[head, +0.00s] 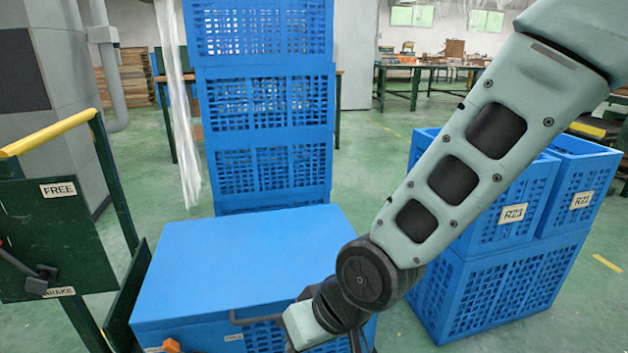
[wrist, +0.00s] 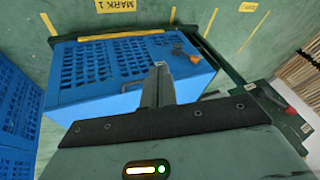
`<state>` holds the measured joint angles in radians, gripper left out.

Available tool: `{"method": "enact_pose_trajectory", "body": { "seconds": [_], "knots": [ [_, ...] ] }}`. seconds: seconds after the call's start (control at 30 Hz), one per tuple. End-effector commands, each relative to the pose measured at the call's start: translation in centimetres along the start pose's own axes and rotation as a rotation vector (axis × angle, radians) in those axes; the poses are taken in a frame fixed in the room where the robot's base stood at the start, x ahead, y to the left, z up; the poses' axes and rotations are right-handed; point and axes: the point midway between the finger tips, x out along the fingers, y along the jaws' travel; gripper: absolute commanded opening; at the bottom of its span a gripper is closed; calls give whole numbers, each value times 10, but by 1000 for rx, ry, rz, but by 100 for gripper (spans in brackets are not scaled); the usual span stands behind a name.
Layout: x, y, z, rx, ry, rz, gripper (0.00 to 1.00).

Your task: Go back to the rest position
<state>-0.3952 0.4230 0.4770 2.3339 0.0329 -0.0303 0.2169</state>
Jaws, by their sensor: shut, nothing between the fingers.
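My gripper (wrist: 158,72) points away from the wrist camera with its two fingers together and nothing between them. In the wrist view it shows in front of a blue crate (wrist: 110,72) with slotted sides. In the head view my arm comes down from the upper right and bends near the bottom middle, in front of a flat-topped blue crate (head: 245,255). The fingers are mostly cut off by the bottom edge there. A small orange part (wrist: 195,59) shows at the crate in the wrist view.
A tall stack of blue crates (head: 265,105) stands behind. A dark green cart panel (head: 55,240) marked FREE, with a yellow bar (head: 48,132), is at left. Green floor (head: 385,150) is open between the stacks.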

Motion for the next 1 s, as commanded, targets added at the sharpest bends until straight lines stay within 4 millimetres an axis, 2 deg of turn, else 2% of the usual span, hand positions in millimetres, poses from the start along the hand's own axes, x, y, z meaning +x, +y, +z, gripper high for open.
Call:
{"method": "enact_pose_trajectory", "body": {
  "seconds": [0.03, 0.2, 0.4, 0.57, 0.6, 0.87, 1.0],
  "knots": [
    [-22, 7, 10, -28, -32, 39, 0],
    [-78, 28, 55, -87, -171, 141, 0],
    [-126, 42, 98, -114, -292, 205, 0],
    [-157, 49, 130, -122, -373, 236, 0],
    [-168, 45, 128, -122, -382, 236, 0],
    [-214, 29, 106, -122, -380, 234, 0],
    [-247, 19, 92, -121, -379, 234, 0]
  ]
}}
